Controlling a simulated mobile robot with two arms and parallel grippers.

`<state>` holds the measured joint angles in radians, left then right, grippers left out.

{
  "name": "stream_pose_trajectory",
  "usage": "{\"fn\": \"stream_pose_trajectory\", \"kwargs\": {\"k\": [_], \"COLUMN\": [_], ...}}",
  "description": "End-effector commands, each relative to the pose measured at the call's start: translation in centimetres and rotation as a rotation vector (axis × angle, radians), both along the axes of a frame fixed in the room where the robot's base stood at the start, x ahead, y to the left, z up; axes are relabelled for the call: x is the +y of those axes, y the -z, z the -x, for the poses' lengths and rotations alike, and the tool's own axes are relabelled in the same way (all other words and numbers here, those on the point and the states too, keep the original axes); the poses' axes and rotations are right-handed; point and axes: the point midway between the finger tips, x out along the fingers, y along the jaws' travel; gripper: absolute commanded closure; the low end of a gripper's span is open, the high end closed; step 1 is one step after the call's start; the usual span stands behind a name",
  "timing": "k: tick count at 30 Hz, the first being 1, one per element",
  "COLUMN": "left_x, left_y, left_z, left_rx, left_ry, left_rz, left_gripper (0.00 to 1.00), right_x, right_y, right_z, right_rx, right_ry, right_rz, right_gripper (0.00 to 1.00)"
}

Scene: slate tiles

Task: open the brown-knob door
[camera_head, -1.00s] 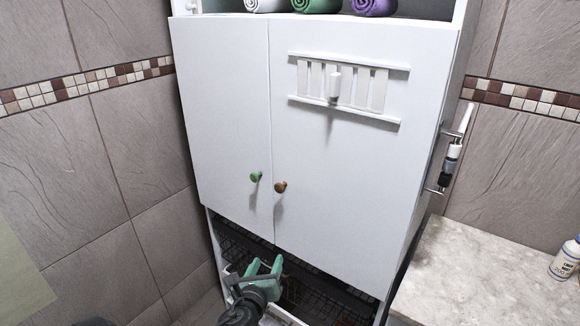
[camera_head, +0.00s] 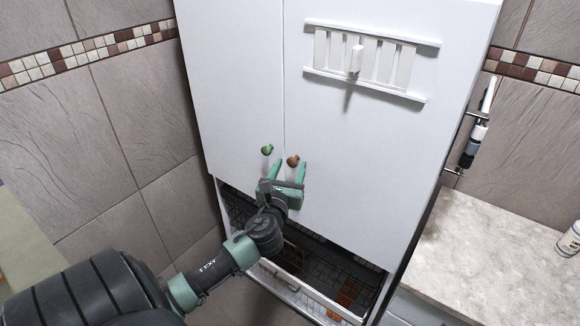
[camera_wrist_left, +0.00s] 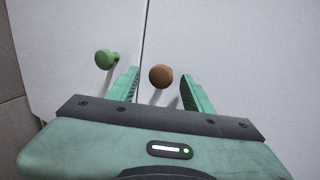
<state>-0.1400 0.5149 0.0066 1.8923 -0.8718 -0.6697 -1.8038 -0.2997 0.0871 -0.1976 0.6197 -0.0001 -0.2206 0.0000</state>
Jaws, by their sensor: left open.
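The brown knob (camera_head: 293,160) is on the lower left corner of the right white cabinet door (camera_head: 370,150). The door is shut. My left gripper (camera_head: 288,168) is open just below the brown knob, its green fingers pointing up at the door. In the left wrist view the brown knob (camera_wrist_left: 161,76) shows between and slightly beyond the two fingertips (camera_wrist_left: 160,82); I cannot tell if they touch it. The green knob (camera_head: 267,150) on the left door (camera_head: 235,90) also shows in the wrist view (camera_wrist_left: 106,59), outside the left finger. My right gripper is not in view.
A white slatted rack (camera_head: 370,60) is fixed high on the right door. A stone counter (camera_head: 480,260) with a bottle (camera_head: 570,240) stands right. Wire baskets (camera_head: 330,270) sit below the doors.

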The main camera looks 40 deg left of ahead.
Motion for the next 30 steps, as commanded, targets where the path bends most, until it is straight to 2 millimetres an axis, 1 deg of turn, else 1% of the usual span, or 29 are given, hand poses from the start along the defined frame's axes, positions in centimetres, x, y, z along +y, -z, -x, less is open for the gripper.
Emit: {"fn": "stream_pose_trajectory", "kwargs": {"k": [7,8,9,11,12,13,30], "left_x": [0.0,0.0,0.0,0.0,0.0,0.0,0.0], "left_y": [0.1,0.1,0.1,0.1,0.1,0.1,0.0], "left_z": [-0.1,-0.1,-0.1,-0.1,-0.1,-0.1,-0.1], "left_rx": [0.000,0.000,0.000,0.000,0.000,0.000,0.000], "left_ry": [0.001,0.001,0.001,0.001,0.001,0.001,0.001], "left_rz": [0.001,0.001,0.001,0.001,0.001,0.001,0.001], "left_gripper": [0.50,0.58,0.69,0.86,0.97,1.00,1.00], "right_x": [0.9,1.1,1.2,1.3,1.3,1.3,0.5], "right_y": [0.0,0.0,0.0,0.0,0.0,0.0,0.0], "right_z": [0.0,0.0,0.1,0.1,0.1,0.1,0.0], "right_rx": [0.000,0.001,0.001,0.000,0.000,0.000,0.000], "right_ry": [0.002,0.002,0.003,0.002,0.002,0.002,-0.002], "right_rz": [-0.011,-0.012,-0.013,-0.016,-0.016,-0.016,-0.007], "right_gripper": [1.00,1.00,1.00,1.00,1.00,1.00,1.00]}}
